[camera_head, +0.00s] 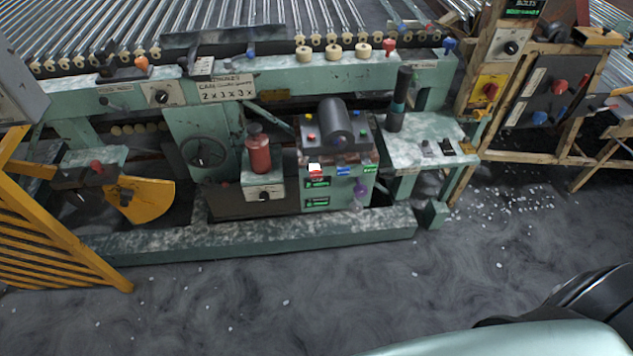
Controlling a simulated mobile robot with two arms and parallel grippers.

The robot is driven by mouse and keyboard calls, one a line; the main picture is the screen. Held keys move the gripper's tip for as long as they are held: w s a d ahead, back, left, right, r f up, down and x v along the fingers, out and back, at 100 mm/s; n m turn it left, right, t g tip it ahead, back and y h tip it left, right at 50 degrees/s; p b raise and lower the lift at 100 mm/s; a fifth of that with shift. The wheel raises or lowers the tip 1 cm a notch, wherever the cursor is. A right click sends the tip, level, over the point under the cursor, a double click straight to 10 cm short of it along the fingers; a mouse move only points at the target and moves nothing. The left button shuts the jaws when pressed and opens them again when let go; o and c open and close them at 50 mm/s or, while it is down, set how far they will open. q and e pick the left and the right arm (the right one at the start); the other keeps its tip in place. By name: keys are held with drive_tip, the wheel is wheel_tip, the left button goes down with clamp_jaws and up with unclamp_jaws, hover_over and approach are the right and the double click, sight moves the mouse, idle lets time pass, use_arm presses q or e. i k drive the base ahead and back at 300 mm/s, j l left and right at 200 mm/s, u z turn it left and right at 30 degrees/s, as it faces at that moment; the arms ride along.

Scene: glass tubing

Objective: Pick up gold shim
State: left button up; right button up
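I cannot make out a gold shim in the head view. A pale green side shelf (412,152) on the machine carries a dark upright cylinder and two small dark items (438,147), too small to identify. Neither of my grippers is in view.
A green machine (250,238) with rollers stands across the back. Its control box (339,178) has lit green displays. A yellow slatted frame (50,245) stands at left, a wooden frame with panels (545,90) at right. The grey floor (250,310) in front is mostly clear, with white fragments.

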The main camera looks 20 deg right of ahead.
sight(467, 148)
drive_tip(key=z, duration=1.55)
